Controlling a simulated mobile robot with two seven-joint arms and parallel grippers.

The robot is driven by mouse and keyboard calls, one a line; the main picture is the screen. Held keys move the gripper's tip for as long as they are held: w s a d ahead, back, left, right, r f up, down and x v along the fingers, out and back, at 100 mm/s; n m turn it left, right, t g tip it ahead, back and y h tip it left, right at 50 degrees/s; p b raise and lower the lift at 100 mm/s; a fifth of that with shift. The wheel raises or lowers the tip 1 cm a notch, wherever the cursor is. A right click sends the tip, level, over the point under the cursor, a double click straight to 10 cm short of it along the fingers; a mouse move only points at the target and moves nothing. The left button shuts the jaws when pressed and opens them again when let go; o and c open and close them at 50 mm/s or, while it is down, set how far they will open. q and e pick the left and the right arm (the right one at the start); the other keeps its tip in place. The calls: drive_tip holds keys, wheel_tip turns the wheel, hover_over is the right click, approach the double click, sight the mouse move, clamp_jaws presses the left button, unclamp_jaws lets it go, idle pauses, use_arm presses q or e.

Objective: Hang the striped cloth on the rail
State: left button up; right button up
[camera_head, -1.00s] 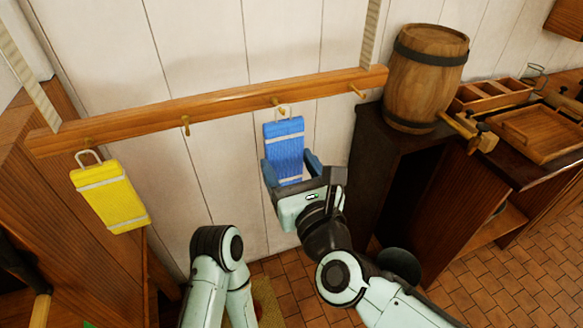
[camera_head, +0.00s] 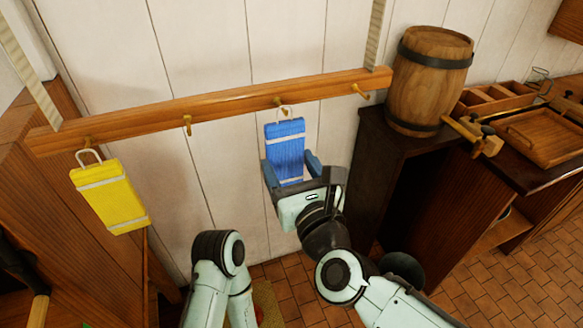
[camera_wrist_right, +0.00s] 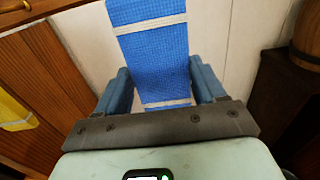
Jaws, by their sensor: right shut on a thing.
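The blue cloth (camera_head: 284,150) with white stripes hangs upright in front of the wall. It also fills the top middle of the right wrist view (camera_wrist_right: 152,55). My right gripper (camera_head: 291,172) is shut on its lower part, a finger at each side. The cloth's pale loop (camera_head: 286,112) is at the peg (camera_head: 280,102) right of the rail's middle; I cannot tell whether it is around the peg or in front of it. The wooden rail (camera_head: 225,103) runs across the wall. My left gripper is out of view; only part of that arm shows.
A yellow cloth (camera_head: 108,195) with pale stripes hangs by its loop at the rail's left peg. Two other pegs (camera_head: 187,124) (camera_head: 360,91) are bare. A barrel (camera_head: 430,75) stands on the dark cabinet right of the rail. A wooden tray (camera_head: 545,135) lies farther right.

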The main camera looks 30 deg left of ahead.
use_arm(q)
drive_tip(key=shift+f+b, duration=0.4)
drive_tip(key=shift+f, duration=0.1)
use_arm(e)
drive_tip(key=shift+f, duration=0.15)
idle(0.5)
drive_tip(key=o, duration=1.1)
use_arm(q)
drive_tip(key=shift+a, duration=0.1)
use_arm(e)
drive_tip(key=shift+o, duration=0.2)
drive_tip(key=b+v, duration=0.1)
drive_tip(key=v, duration=0.2)
drive_tip(key=shift+w+f, duration=0.1)
drive_tip(key=shift+f, duration=0.05)
use_arm(q)
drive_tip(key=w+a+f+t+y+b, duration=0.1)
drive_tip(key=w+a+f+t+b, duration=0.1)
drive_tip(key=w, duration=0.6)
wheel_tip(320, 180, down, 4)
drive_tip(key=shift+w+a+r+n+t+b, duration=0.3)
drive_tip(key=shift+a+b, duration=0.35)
drive_tip(key=shift+b, duration=0.5)
use_arm(e)
drive_tip(key=v, duration=1)
drive_tip(key=shift+d, duration=0.15)
